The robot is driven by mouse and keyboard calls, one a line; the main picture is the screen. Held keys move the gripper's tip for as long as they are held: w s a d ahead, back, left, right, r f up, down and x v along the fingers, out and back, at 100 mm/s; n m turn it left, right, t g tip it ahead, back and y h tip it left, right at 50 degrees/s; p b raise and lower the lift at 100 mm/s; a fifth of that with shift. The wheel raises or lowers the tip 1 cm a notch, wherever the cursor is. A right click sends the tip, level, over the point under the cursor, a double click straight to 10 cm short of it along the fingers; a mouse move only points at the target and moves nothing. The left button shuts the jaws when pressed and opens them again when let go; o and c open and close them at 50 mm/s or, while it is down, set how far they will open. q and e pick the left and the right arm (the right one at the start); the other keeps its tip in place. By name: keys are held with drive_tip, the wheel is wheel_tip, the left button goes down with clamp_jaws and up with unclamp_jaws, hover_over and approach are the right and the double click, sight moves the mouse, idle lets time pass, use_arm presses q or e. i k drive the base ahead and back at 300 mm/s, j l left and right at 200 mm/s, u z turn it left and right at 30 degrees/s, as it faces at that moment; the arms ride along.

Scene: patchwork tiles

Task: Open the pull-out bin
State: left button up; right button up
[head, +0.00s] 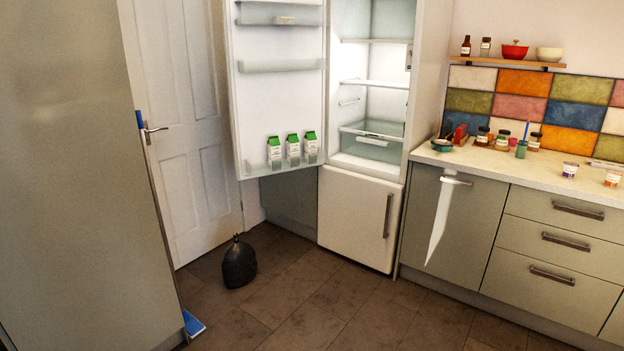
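No open bin shows. A grey-green cabinet front (475,225) stands between the fridge and a stack of drawers, and it is shut. It has a horizontal handle (457,181) near its top edge, with a white cloth-like strip (439,220) hanging from it. This front may be the pull-out bin, but I cannot tell for sure. Its inside is hidden. Neither of my grippers is in view.
The fridge door (280,100) stands wide open, with several cartons on its shelf. A black bag (239,263) sits on the floor before a white door (190,130). Shut drawers (550,240) are at right. A tall grey panel (70,180) fills the left. The middle floor is clear.

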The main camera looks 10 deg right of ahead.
sight(452, 217)
drive_tip(key=i+l+z, duration=0.15)
drive_tip(key=i+z, duration=0.25)
drive_tip(key=i+l+z, duration=0.1)
drive_tip(key=i+z, duration=0.7)
drive_tip(key=k+j, duration=0.05)
drive_tip(key=k, duration=0.05)
